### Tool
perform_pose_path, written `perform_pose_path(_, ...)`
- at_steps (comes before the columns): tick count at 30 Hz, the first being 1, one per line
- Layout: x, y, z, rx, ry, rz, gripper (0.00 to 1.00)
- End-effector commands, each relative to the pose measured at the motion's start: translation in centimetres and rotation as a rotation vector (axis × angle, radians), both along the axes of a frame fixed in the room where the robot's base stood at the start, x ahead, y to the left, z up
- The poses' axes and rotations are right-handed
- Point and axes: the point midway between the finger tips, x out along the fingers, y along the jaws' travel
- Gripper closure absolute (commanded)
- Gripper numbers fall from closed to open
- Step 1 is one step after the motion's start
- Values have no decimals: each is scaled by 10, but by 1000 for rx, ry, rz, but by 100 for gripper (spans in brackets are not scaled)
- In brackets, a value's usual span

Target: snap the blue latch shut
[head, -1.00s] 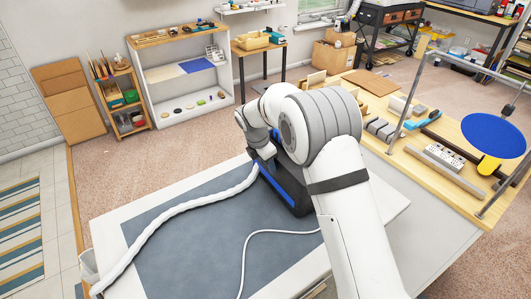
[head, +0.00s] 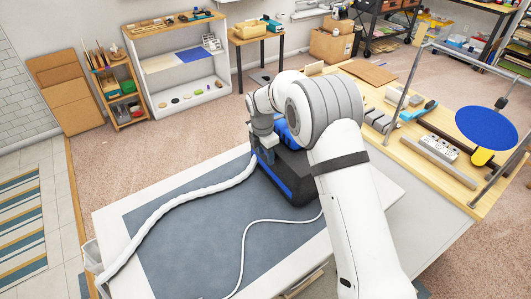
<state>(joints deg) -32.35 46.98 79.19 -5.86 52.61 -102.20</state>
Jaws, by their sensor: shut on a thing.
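A black and blue machine (head: 290,178) stands on the grey mat (head: 190,245), with a blue strip along its near side and a blue part (head: 285,134) on top. My gripper (head: 268,152) points down at the machine's left end, by the white hose. Its fingers are small and partly lost against the dark body. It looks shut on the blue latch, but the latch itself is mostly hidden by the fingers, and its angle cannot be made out. My arm covers the machine's right side.
The thick white hose (head: 185,207) runs from the machine to the table's front left. A thin white cord (head: 244,247) lies on the mat. A wooden bench (head: 455,172) with tools and a metal frame stands at the right. The mat's left half is mostly clear.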

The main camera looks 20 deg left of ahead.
Motion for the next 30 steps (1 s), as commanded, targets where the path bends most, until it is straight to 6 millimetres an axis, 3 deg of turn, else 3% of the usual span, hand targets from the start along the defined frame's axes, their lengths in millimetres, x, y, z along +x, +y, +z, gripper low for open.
perform_pose_path(20, -4, 2, -5, -121, -124, 0, 77)
perform_pose_path(21, -4, 2, -5, -121, -124, 0, 54)
perform_pose_path(30, -4, 2, -4, -119, -125, 0, 33)
